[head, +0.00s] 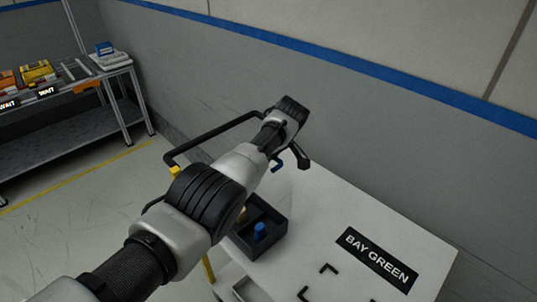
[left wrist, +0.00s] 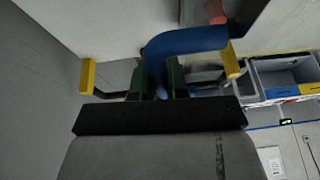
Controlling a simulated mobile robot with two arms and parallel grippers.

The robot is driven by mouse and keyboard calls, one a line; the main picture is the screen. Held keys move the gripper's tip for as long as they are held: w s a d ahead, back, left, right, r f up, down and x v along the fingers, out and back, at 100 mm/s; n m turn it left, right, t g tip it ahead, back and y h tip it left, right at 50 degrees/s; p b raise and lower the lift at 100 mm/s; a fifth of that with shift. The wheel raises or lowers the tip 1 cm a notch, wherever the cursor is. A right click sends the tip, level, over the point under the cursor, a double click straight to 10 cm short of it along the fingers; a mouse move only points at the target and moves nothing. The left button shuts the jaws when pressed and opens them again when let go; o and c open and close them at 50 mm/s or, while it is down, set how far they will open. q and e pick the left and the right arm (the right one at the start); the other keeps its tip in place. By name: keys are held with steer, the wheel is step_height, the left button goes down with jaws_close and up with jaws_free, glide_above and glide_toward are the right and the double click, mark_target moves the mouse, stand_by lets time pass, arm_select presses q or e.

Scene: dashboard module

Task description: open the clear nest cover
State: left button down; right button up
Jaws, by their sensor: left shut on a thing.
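In the left wrist view my left gripper (left wrist: 161,82) has its green fingers closed on a blue curved handle (left wrist: 190,40). The handle bends to the right above the fingers. In the head view my left arm reaches over the white table, and its gripper is mostly hidden behind the arm. A small blue piece (head: 278,165) shows just below my wrist there. I cannot make out the clear cover itself or its angle. My right gripper is in neither view.
The white table (head: 330,215) carries a black "BAY GREEN" label (head: 380,258). A dark divided box (head: 278,243) holding a blue knob (head: 260,231) stands at its left edge. A black bar (head: 212,133) runs behind my arm. A shelf rack (head: 75,115) stands far left, and a wall is behind.

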arm_select(q)
steer(key=c, duration=1.1)
jaws_free()
steer(key=shift+f, duration=0.2)
steer(key=shift+r, duration=0.15)
steer(key=shift+s+d+r+p, duration=0.1)
steer(key=shift+d+r+p, duration=0.15)
steer(key=shift+r, duration=0.2)
steer(key=b+v, duration=0.1)
steer(key=v, duration=0.8)
steer(key=shift+s+r, duration=0.1)
steer(key=shift+r, duration=0.2)
steer(key=shift+f, duration=0.1)
